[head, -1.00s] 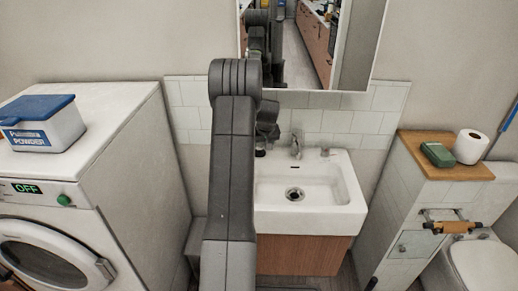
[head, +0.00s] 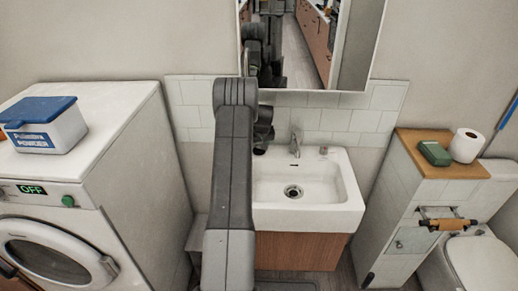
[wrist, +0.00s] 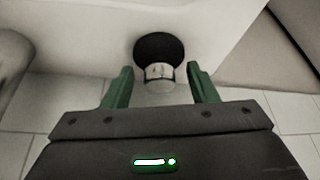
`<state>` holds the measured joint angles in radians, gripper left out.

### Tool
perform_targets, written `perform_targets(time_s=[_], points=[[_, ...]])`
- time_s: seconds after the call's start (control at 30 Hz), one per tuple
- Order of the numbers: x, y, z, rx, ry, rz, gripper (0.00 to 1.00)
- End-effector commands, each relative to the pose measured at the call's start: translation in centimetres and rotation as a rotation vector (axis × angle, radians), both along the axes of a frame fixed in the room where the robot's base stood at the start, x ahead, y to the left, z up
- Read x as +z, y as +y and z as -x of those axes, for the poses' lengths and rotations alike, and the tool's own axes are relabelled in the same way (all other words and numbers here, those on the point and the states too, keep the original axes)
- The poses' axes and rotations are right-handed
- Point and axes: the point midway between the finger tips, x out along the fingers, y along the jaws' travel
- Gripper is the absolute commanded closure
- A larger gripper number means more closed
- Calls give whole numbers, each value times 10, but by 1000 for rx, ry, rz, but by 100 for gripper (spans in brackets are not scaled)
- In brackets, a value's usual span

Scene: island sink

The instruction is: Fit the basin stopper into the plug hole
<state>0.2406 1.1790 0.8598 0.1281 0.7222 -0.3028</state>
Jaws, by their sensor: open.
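The basin stopper (wrist: 158,47) shows in the wrist view as a black round disc with a shiny metal knob facing my gripper. It is by the white basin rim. My gripper (wrist: 158,76) is open, with one green finger on each side of the knob. A gap shows between each finger and the knob. In the head view my arm mostly hides the gripper, near the basin's back left corner. I cannot clearly make out the stopper there. The plug hole (head: 293,191) is a dark, metal-ringed opening in the basin floor, uncovered.
The white basin (head: 308,217) sits on a wooden cabinet (head: 300,251). A tap (head: 295,142) stands at its back edge, with a small grey fitting (head: 323,151) to its right. A mirror cabinet (head: 362,45) hangs above. The washing machine (head: 125,108) is at left.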

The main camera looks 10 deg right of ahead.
Motion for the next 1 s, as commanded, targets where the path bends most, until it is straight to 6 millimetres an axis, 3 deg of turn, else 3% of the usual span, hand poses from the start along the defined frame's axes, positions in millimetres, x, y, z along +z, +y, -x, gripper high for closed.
perform_targets(time_s=[0.13,0.37,0.77,1.0], points=[[0,0,0,0,0,0,49],[0,0,0,0,1,0,94],[4,0,0,0,0,0,95],[31,0,-1,1,-5,1,96]])
